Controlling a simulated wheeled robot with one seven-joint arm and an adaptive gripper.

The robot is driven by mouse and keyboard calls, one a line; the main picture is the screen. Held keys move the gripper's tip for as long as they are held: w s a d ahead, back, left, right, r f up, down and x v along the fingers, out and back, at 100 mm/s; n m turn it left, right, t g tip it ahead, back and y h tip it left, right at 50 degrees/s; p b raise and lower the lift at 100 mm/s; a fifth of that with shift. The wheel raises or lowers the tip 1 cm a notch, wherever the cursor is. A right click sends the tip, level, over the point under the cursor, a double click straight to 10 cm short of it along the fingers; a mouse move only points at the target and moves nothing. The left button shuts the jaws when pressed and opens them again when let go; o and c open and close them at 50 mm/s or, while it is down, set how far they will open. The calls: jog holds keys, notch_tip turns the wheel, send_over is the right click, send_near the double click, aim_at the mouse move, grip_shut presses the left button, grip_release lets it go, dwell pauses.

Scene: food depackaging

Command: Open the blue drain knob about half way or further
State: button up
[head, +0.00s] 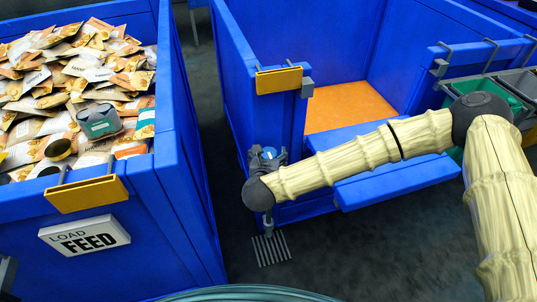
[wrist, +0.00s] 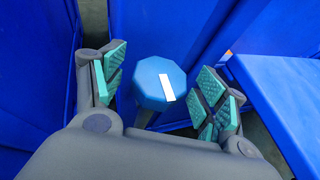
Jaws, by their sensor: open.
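The blue drain knob (wrist: 150,78) is a many-sided blue cap with a white stripe on its face. In the wrist view the stripe runs nearly up and down, slightly tilted, right of the knob's middle. The knob also shows small in the head view (head: 269,152), partly hidden by my gripper. My gripper (wrist: 160,88) is open, with green-padded fingers on the left and right of the knob. Gaps show on both sides, so the pads appear apart from it. In the head view my gripper (head: 266,158) is at the front corner of the blue bin (head: 228,60).
A floor grate (head: 271,249) lies below my gripper. A blue ledge (head: 395,182) juts out to the right. A large blue feed bin (head: 188,200) full of food packets stands on the left, across a floor gap. Green and grey tubs (head: 498,100) hang at the right.

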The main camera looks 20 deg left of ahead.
jog(key=shift+w+a+f, duration=0.1)
jog(key=shift+w+f, duration=0.1)
jog(key=shift+w, duration=0.25)
jog(key=c, duration=1)
